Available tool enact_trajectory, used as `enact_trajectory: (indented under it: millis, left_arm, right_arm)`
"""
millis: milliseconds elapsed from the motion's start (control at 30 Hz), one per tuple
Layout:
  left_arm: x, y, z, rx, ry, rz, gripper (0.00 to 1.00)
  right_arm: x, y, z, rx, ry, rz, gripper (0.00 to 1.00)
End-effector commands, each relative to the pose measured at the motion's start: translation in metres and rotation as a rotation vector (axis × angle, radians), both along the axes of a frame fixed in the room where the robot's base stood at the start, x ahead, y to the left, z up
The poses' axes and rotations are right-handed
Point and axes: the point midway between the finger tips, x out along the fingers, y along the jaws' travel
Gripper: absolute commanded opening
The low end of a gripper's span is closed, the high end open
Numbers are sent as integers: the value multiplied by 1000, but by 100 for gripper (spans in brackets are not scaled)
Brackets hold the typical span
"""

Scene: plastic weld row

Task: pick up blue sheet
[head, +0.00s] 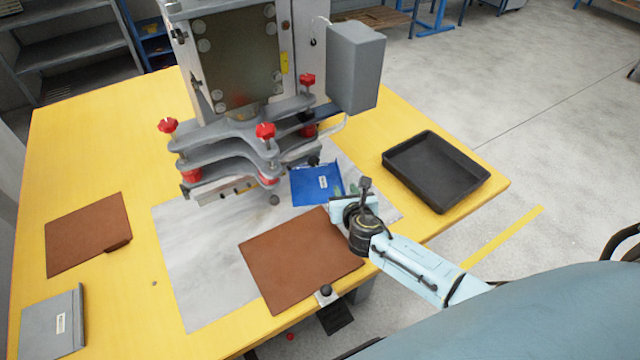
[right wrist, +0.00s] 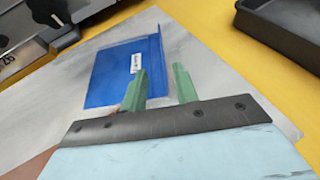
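The blue sheet (head: 314,187) lies on the grey mat under the front of the machine, with a small white label on it. In the right wrist view the blue sheet (right wrist: 110,75) shows an upturned edge on its right side. My right gripper (head: 346,188) is at the sheet's right side in the head view. In the right wrist view the two green fingers of the right gripper (right wrist: 160,72) stand apart, with the sheet's upturned edge running towards the gap between them. I cannot tell whether they touch it. My left gripper is not in view.
A brown sheet (head: 295,258) lies in front on the grey mat (head: 185,260). Another brown sheet (head: 85,235) and a grey sheet (head: 50,330) lie left. A black tray (head: 440,170) stands right. The machine (head: 235,135) with red knobs overhangs the mat's back. Yellow table (head: 130,290) is partly clear.

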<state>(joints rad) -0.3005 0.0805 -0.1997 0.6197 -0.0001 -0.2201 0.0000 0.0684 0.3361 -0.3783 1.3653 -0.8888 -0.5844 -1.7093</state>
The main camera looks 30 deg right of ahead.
Motion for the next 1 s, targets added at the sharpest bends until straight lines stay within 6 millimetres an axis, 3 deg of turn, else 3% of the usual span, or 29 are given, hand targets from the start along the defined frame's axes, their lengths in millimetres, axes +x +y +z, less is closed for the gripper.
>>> enact_trajectory:
  millis: [133, 300, 567, 800, 1000]
  left_arm:
    - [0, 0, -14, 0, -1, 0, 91]
    - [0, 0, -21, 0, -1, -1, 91]
    - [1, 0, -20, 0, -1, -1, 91]
    - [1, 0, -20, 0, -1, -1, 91]
    - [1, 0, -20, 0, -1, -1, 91]
  right_arm:
    - [18, -10, -16, 1, 0, -4, 30]
    - [34, -15, -22, 1, 0, -3, 30]
    - [37, -16, -22, 2, 0, -2, 30]
    - [37, -16, -22, 1, 0, -1, 1]
    - [36, -16, -22, 1, 0, -1, 0]
